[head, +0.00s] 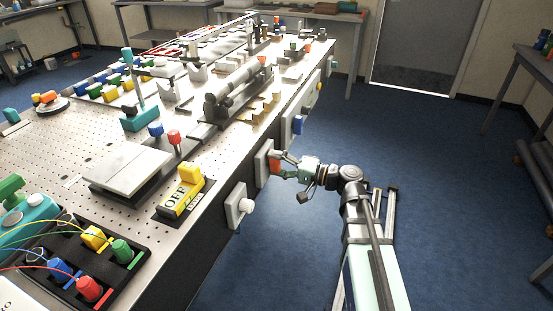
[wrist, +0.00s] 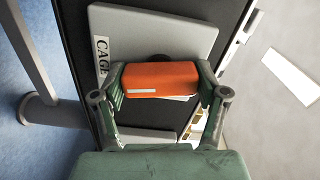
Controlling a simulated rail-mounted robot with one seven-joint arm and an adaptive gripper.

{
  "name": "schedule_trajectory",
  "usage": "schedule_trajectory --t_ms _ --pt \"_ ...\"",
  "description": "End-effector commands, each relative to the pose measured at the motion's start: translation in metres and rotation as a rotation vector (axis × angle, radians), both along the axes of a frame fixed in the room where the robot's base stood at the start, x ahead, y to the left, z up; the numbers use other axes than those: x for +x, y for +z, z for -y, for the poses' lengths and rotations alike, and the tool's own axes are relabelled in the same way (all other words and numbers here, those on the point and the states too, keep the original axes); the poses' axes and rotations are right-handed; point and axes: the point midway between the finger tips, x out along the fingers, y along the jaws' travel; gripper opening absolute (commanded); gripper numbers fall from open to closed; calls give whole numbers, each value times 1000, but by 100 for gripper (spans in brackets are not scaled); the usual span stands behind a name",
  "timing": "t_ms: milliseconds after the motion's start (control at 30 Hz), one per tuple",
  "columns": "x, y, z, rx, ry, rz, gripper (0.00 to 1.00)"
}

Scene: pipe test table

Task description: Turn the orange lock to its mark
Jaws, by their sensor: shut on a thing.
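The orange lock (wrist: 160,78) is a block-shaped knob on a grey plate (wrist: 185,38) set on the table's side. A short white line runs along one edge of it. In the head view the orange lock (head: 274,162) shows on its plate (head: 262,165) at the table's right side. My gripper (wrist: 160,85) is shut on the orange lock, with one finger at each end of it. In the head view my gripper (head: 283,164) reaches the lock from the right. A label reading "CAGE" (wrist: 102,55) is on the plate's left edge. I cannot make out the mark.
A white knob on a plate (head: 240,206) sits nearer on the same side, and a blue knob (head: 299,124) farther along. The perforated table top (head: 60,150) holds many fixtures. The blue floor (head: 400,140) to the right is open.

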Motion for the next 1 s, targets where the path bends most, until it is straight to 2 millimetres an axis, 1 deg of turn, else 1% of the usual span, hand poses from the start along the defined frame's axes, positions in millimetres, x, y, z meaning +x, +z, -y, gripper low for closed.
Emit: schedule_trajectory --t_ms 33,200,400,967,1000 --pt "1 3 -1 14 0 -33 38" --pt "1 3 -1 48 1 -127 38" --pt "1 2 -1 72 1 -192 38" --pt "1 1 -1 82 1 -219 38" --pt "1 1 -1 82 1 -219 87"
